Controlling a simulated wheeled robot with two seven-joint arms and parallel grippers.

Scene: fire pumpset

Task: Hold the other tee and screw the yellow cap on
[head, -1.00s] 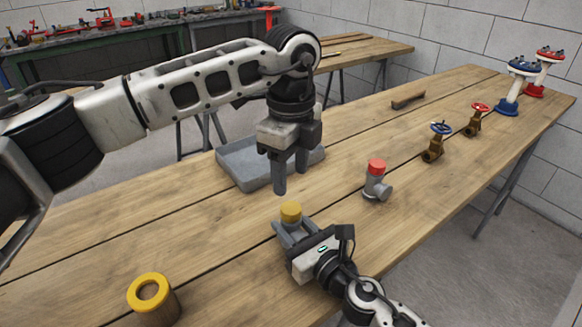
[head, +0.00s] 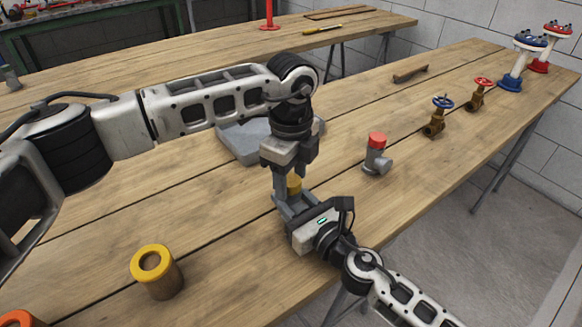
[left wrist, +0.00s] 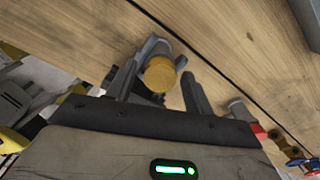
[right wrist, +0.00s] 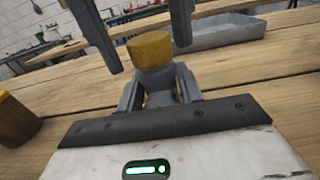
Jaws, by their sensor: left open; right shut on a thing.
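A grey tee (right wrist: 157,85) with a yellow cap (right wrist: 150,48) on its top is upright in my right gripper (head: 291,203), which is shut on the tee's body. My left gripper (head: 287,178) points down from above, open, with a finger on each side of the yellow cap. In the left wrist view the cap (left wrist: 160,75) lies between the fingers, with a visible gap on the right side. How far the cap is threaded cannot be told. A second grey tee (head: 377,163) with a red cap (head: 377,140) stands on the table to the right.
A grey tray (head: 240,145) sits behind my left gripper. A yellow-ringed cylinder (head: 157,272) stands at the front left. A blue-wheel valve (head: 436,118) and a red-wheel valve (head: 478,95) stand toward the right. The table between is clear.

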